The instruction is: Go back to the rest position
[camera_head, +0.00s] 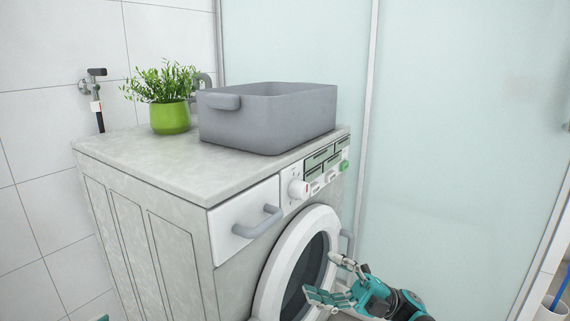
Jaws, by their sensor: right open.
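My right gripper (321,275) comes in from the lower right. Its two fingers are spread apart with nothing between them. It is in front of the right part of the washing machine's round door (268,290), which has a white rim and dark glass. I cannot tell whether the gripper touches the door, or whether the door is fully closed. My left gripper does not show; only a small teal patch shows at the bottom left edge.
The washing machine (140,157) carries a grey basin (260,120) and a green potted plant (170,117). Its drawer handle (258,222) sticks out in front. Pale glass panels (460,150) stand behind and to the right. A white bin (551,312) is at the lower right edge.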

